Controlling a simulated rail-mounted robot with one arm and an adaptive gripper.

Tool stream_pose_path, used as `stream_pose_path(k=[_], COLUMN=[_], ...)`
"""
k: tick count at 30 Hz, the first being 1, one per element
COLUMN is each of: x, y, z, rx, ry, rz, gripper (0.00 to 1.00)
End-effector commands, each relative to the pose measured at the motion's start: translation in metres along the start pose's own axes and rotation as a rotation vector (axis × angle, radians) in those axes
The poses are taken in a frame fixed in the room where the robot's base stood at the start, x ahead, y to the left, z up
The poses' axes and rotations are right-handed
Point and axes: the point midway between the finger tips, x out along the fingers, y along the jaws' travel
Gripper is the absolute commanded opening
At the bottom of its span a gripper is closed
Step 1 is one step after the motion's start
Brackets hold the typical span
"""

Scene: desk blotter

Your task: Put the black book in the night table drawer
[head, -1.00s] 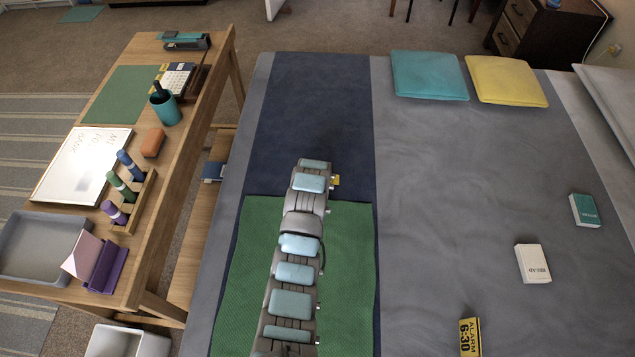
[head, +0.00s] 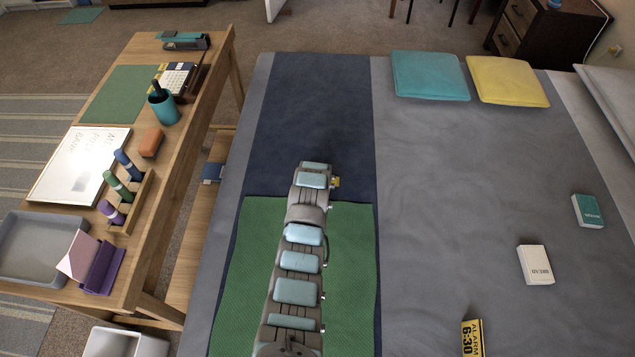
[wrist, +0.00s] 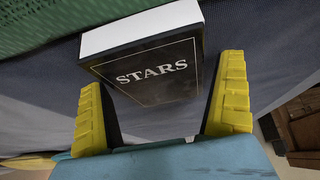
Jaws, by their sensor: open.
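The black book (wrist: 165,72), with "STARS" in white on its cover and white page edges, shows in the wrist view. My gripper (wrist: 163,80) is open, with its yellow fingers on either side of the book. The fingers do not appear closed on it; whether either touches it I cannot tell. In the head view the book is hidden by my arm, and only a bit of yellow finger (head: 336,182) shows. The dark night table (head: 545,32) stands at the top right of the head view. Its drawer fronts (head: 514,22) look shut.
The bed (head: 450,200) carries a green mat (head: 355,270), teal cushion (head: 430,75), yellow cushion (head: 507,81), white book (head: 535,265), teal book (head: 587,211) and yellow alarm sign (head: 472,338). A cluttered wooden desk (head: 190,110) stands left.

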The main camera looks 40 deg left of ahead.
Motion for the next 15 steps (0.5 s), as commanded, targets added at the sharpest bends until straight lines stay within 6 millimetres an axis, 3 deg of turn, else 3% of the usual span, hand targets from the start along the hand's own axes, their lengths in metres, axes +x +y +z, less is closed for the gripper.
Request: stream_pose_path(k=[15], x=[0.0038], y=[0.0003], z=[0.0021], rx=[0.0], ry=[0.0], rz=[0.0], gripper=[1.0])
